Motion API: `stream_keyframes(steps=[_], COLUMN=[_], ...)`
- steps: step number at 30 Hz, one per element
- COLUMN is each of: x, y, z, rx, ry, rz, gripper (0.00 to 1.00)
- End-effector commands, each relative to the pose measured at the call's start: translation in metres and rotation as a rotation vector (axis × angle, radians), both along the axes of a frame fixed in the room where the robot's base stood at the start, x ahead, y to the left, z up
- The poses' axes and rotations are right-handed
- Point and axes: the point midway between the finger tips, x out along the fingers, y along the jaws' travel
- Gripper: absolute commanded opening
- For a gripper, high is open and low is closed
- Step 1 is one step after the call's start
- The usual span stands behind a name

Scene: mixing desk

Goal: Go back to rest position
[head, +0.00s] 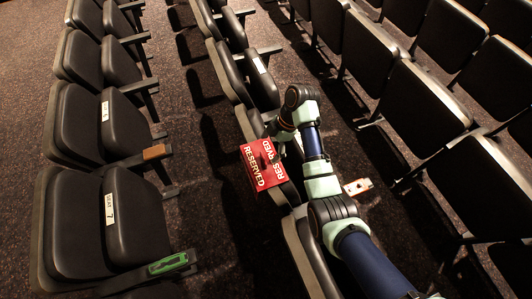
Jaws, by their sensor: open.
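My arm reaches in from the lower right, over a row of dark folding seats. My gripper (279,136) points down at the arm's end, just above and to the right of a red sign (254,168) with white RESERVED lettering. Its fingers are small and partly hidden by my wrist, but it is open. The red sign is folded, with lettering on two faces, and sits over the top of a seat back (289,193). I cannot tell whether the gripper touches the sign.
Rows of dark seats run on both sides, with carpeted aisles between. A green item (172,263) lies on a front-left armrest, and a brown armrest pad (157,152) is farther back. White labels (110,209) mark some seats.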

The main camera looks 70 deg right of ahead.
Motion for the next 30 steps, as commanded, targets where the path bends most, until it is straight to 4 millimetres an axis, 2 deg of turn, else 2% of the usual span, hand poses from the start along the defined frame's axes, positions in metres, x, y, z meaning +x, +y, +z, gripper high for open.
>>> stream_keyframes(steps=[4,17,20,23,24,26,27,29,30], x=[-0.003,-0.002,0.016,0.062,0.084,0.114,0.129,0.146,0.153], y=[-0.003,-0.002,0.011,0.052,0.076,0.119,0.149,0.194,0.223], z=[0.009,0.009,0.011,0.021,0.028,0.044,0.056,0.078,0.092], rx=[-0.001,-0.001,-0.029,-0.100,-0.134,-0.173,-0.184,-0.181,-0.164], ry=[-0.001,-0.001,0.003,-0.013,-0.037,-0.095,-0.146,-0.233,-0.292], rz=[0.000,0.000,-0.022,-0.101,-0.149,-0.231,-0.288,-0.367,-0.415], gripper=[0.91,0.91,0.91,0.91,0.91,0.91,0.91,0.91,0.91])
